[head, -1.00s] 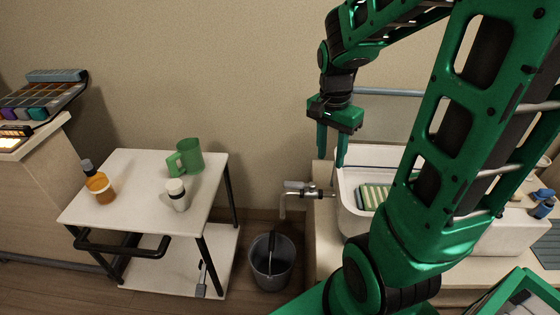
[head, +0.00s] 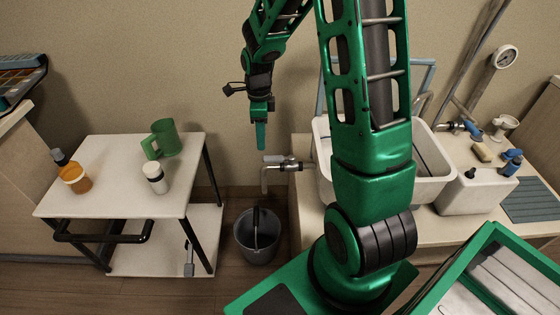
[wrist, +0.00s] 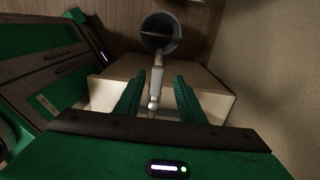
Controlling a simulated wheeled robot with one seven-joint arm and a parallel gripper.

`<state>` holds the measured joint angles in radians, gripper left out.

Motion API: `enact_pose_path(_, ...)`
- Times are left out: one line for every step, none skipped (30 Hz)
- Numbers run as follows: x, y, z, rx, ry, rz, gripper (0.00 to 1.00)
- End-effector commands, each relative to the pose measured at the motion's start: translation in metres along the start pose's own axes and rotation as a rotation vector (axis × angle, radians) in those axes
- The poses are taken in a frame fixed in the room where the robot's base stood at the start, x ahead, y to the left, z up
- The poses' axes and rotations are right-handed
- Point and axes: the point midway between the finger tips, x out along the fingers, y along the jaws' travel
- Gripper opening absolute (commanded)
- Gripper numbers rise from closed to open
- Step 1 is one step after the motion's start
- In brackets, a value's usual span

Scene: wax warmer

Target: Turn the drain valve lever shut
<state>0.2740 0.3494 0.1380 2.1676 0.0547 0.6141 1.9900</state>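The drain valve (head: 285,163) sits on a short metal pipe at the left side of the white sink basin (head: 437,193). Its light grey lever (head: 275,159) appears to lie along the pipe. The spout bends down toward a grey bucket (head: 258,250) on the floor. My gripper (head: 261,148) points down just above the valve's left end, one finger hiding the other. In the wrist view my gripper (wrist: 158,98) is open, with the valve (wrist: 156,91) showing between its fingers. I cannot tell whether either finger touches the lever.
A white side table (head: 115,200) at the left holds a green mug (head: 165,138), a white jar (head: 155,178) and an orange jar (head: 75,178). The counter (head: 304,205) edge is close below the valve.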

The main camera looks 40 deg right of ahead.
Motion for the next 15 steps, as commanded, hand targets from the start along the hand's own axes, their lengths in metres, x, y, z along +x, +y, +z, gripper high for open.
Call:
enact_pose_path(0.003,0.001,0.0,-0.001,0.001,0.002,0.36)
enact_pose_path(0.005,0.001,0.0,-0.001,0.001,0.002,0.36)
enact_pose_path(0.007,0.001,0.0,-0.002,0.001,0.001,0.36)
enact_pose_path(0.009,0.001,0.0,-0.002,0.0,0.001,0.36)
enact_pose_path(0.012,0.001,0.0,-0.002,0.001,0.001,0.36)
enact_pose_path(0.015,0.001,0.0,-0.002,0.001,0.002,0.36)
enact_pose_path(0.017,0.001,0.0,-0.002,0.001,0.002,0.36)
enact_pose_path(0.018,0.001,0.0,-0.003,0.001,0.002,0.36)
enact_pose_path(0.021,0.001,0.0,-0.003,0.001,0.002,0.36)
enact_pose_path(0.023,0.001,0.0,-0.003,0.001,0.001,0.36)
enact_pose_path(0.025,0.001,0.0,-0.003,0.001,0.001,0.36)
enact_pose_path(0.028,0.001,0.0,-0.003,0.001,0.002,0.36)
enact_pose_path(0.03,0.001,0.0,-0.003,0.001,0.002,0.36)
enact_pose_path(0.032,0.001,0.0,-0.003,0.001,0.003,0.36)
enact_pose_path(0.035,0.001,0.0,-0.003,0.001,0.002,0.36)
